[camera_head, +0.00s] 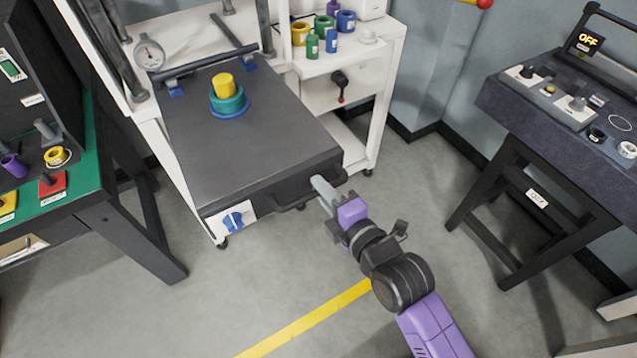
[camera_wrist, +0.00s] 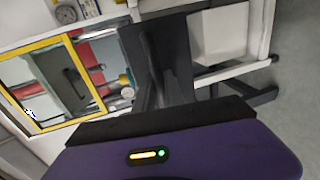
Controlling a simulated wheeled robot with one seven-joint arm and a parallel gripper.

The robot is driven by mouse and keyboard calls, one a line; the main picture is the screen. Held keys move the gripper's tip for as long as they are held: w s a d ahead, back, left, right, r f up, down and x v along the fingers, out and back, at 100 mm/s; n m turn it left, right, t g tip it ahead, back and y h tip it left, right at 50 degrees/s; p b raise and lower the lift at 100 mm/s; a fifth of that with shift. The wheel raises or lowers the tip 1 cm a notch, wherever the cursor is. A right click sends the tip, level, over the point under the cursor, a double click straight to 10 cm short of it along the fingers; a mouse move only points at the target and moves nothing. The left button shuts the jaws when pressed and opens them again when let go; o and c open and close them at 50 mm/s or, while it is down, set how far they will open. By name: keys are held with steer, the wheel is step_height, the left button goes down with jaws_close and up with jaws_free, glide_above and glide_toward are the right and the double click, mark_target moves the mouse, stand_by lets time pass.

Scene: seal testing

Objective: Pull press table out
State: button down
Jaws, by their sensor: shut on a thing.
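The press table (camera_head: 250,150) is a dark grey slab that juts out from the front of the white press frame (camera_head: 150,125). A stack of a yellow cylinder (camera_head: 223,84), a teal ring (camera_head: 227,100) and a blue ring (camera_head: 230,112) stands upright on it. A black bar handle (camera_head: 290,206) runs along its front edge. My gripper (camera_head: 321,189) is shut on this handle near the table's front right corner. In the wrist view, my purple gripper body fills the bottom, and the grip on the handle is not clear.
A blue switch (camera_head: 236,219) is on the table's front left. A green-topped bench (camera_head: 85,190) stands left, and a dark control desk (camera_head: 560,120) stands right. White shelves (camera_head: 345,60) with small coloured containers stand behind. The grey floor (camera_head: 300,270) in front is clear, with a yellow line.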

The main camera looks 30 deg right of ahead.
steer(key=shift+s+f, duration=0.15)
steer(key=c, duration=1.6)
jaws_free()
steer(key=shift+o, duration=1)
steer(key=v, duration=0.8)
steer(key=shift+b, duration=0.45)
